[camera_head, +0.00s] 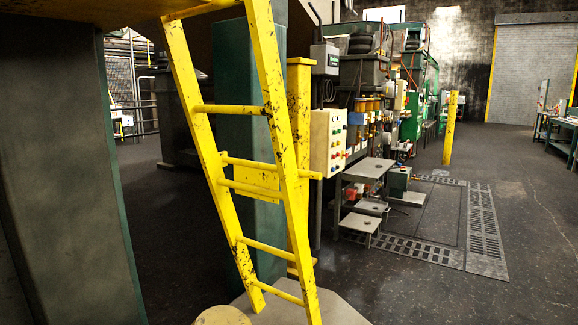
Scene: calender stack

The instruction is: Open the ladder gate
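A worn yellow ladder (207,137) stands tilted in the middle left, with its rungs running down to a pale floor plate. A short yellow panel with bars (252,178) crosses behind the ladder's rungs at mid height. It looks like the ladder gate, and it appears to lie across the ladder, but I cannot tell its hinge or latch side. A yellow post (299,110) stands just behind the ladder's right rail. My gripper is not in view, so its distance to the gate does not show.
A dark green column (232,130) stands behind the ladder, and a large grey-green column (66,180) fills the left. A control box with coloured buttons (328,142) and small metal steps (366,170) stand right of it. Open dark floor (535,220) lies at the right.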

